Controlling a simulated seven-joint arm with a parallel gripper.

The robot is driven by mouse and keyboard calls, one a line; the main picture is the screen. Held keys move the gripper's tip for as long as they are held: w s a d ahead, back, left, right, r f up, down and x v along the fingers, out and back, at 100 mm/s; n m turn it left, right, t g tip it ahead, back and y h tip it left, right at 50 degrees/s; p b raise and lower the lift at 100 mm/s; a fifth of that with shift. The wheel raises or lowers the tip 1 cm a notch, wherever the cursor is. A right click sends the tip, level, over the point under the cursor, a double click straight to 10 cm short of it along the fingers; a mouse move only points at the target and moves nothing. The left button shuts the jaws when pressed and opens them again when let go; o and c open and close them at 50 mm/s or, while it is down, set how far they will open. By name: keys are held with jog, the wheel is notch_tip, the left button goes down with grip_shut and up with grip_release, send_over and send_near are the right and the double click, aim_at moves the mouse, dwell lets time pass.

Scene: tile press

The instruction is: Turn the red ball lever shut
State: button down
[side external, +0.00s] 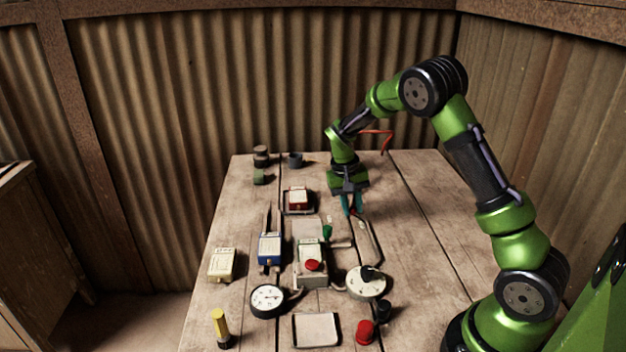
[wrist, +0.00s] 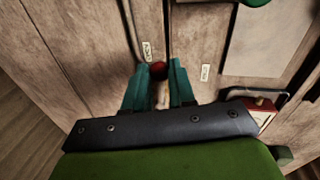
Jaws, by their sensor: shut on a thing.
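My gripper (side external: 352,212) reaches straight down to the table, right of the middle row of devices. In the wrist view its two teal fingers (wrist: 159,75) are closed on the red ball (wrist: 157,68) of the lever. A pale rod shows between the fingers below the ball. Two small pale labels lie on the wood on either side, one left (wrist: 147,52) and one right (wrist: 205,72); I cannot read them.
A press unit with a red knob (side external: 312,265), a round white dial (side external: 366,282) and a blue box (side external: 270,248) stand nearby. A red box (side external: 298,198) sits on a tray left of my gripper. A gauge (side external: 267,299) stands in front. The table's right side is clear.

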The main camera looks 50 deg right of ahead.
jog(key=w+m, duration=0.1)
jog(key=m, duration=0.2)
jog(key=w+a+m, duration=0.1)
jog(key=m, duration=0.1)
jog(key=shift+w+g+y, duration=0.3)
jog(key=shift+y, duration=0.1)
jog(key=w+m, duration=0.1)
jog(key=m, duration=0.1)
jog(key=w+m, duration=0.1)
jog(key=shift+m+y, duration=0.3)
jog(key=shift+m, duration=0.1)
jog(key=w+m, duration=0.1)
jog(key=m, duration=0.2)
jog(key=shift+w+d+y, duration=0.2)
jog(key=shift+w+y, duration=0.2)
jog(key=shift+w+d+m+y, duration=0.15)
jog(key=shift+w+d+m, duration=0.15)
jog(key=shift+m, duration=0.55)
jog(key=shift+w+d+m+y, duration=0.15)
jog(key=shift+w+m, duration=0.25)
jog(key=shift+m, duration=0.5)
jog(key=shift+w+d+m+y, duration=0.1)
jog(key=shift+w+d+m, duration=0.25)
jog(key=shift+m, duration=0.5)
jog(key=c, duration=1)
grip_release()
jog(key=shift+o, duration=0.2)
